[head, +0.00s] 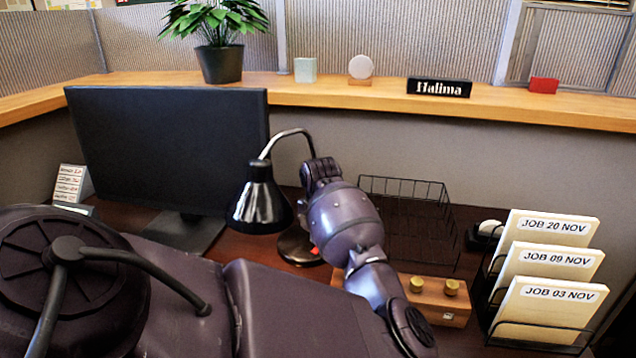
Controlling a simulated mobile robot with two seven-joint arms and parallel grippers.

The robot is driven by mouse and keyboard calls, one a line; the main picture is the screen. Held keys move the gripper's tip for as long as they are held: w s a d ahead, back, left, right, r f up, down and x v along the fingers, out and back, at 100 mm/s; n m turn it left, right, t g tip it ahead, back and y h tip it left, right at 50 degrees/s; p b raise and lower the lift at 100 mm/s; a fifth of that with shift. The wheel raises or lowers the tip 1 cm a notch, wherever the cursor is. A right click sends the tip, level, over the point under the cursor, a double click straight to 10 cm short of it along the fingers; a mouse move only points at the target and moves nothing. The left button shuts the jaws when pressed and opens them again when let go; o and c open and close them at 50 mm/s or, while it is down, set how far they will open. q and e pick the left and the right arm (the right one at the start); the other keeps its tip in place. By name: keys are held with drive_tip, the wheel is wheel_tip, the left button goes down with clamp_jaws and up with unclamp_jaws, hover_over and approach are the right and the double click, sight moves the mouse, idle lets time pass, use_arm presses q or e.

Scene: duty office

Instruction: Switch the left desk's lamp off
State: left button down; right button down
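The desk lamp (262,203) has a black cone shade and a curved silver neck, and stands on a round dark base (293,246) just right of the monitor. Its bulb is hidden inside the shade, and I see no clear glow below it. A small red part shows at the base's right edge, partly beside my arm; I cannot tell if it is the switch. My purple-grey arm reaches up from the lower middle, its far end just right of the shade. No gripper fingers show there. My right gripper is not in view.
A monitor (165,150) stands left of the lamp. Right of my arm are a wire basket (405,188), a wooden block with brass knobs (432,296) and a file rack with job folders (548,262). A shelf (310,88) with a plant and nameplate runs behind.

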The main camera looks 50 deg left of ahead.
use_arm(q)
drive_tip(key=shift+f, duration=0.5)
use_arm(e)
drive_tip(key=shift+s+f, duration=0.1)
